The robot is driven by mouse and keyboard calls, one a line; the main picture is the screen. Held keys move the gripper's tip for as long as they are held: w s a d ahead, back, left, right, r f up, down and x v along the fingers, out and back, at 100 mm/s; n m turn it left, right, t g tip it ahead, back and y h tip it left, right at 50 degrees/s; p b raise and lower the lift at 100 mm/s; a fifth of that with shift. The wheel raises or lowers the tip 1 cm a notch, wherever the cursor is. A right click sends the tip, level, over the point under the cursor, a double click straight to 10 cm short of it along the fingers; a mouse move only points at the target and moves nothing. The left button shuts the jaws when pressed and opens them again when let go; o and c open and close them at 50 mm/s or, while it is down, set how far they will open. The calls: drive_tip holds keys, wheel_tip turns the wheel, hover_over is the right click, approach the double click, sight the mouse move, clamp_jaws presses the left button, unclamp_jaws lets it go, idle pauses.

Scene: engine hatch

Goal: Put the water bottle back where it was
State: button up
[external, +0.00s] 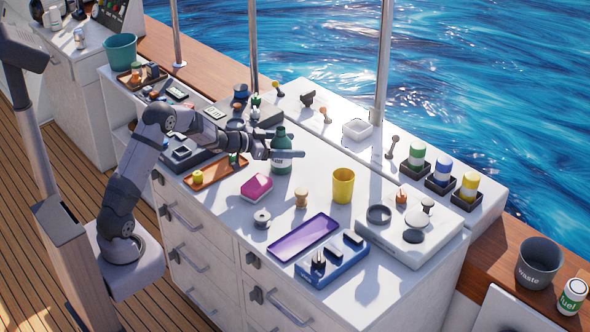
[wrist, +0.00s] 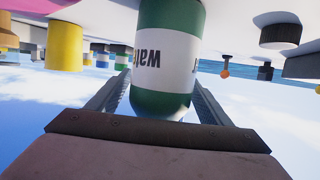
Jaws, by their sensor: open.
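The water bottle (external: 281,160) is dark green with a white label and stands upright on the white counter. My gripper (external: 290,144) is open, with its fingers on either side of the bottle's upper part. In the wrist view, which is upside down, the bottle (wrist: 168,55) is between the two open fingers and its label shows part of the word "water". I cannot tell whether either finger touches it.
An orange tray (external: 208,173) and a magenta box (external: 257,187) lie nearby. A wooden piece (external: 301,198), a yellow cup (external: 343,185) and a purple tray (external: 303,238) stand to the right. Green, blue and yellow banded canisters (external: 440,172) sit in dark holders on the back ledge.

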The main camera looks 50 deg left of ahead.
sight(272, 144)
drive_tip(key=b+v, duration=0.1)
drive_tip(key=v, duration=1)
drive_tip(key=shift+s+r+b, duration=0.1)
drive_tip(key=shift+s+b, duration=0.15)
drive_tip(key=shift+b, duration=0.05)
drive_tip(key=s+f+n+g+y+p, duration=0.1)
drive_tip(key=s+g+y, duration=0.1)
drive_tip(key=s, duration=0.2)
drive_tip(key=s+a+f+n+g+y+p, duration=0.1)
drive_tip(key=s+f+n+g+y, duration=0.1)
drive_tip(key=s, duration=0.3)
drive_tip(key=s+f+n+g+y+p, duration=0.1)
drive_tip(key=s+f+g+y+p, duration=0.1)
drive_tip(key=s, duration=0.3)
drive_tip(key=shift+a+f+g+y, duration=0.1)
drive_tip(key=shift+a+g+y, duration=0.25)
drive_tip(key=shift+y, duration=0.35)
drive_tip(key=s+d+f+g+p, duration=0.1)
drive_tip(key=s+d+g, duration=0.2)
drive_tip(key=s, duration=0.6)
drive_tip(key=s+d+g+h, duration=0.1)
drive_tip(key=s+d+g, duration=0.2)
drive_tip(key=s, duration=0.6)
drive_tip(key=shift+s+d+f+n+g+h+p, duration=0.3)
drive_tip(key=shift+s+d+f+g+p, duration=0.1)
drive_tip(key=shift+d, duration=0.5)
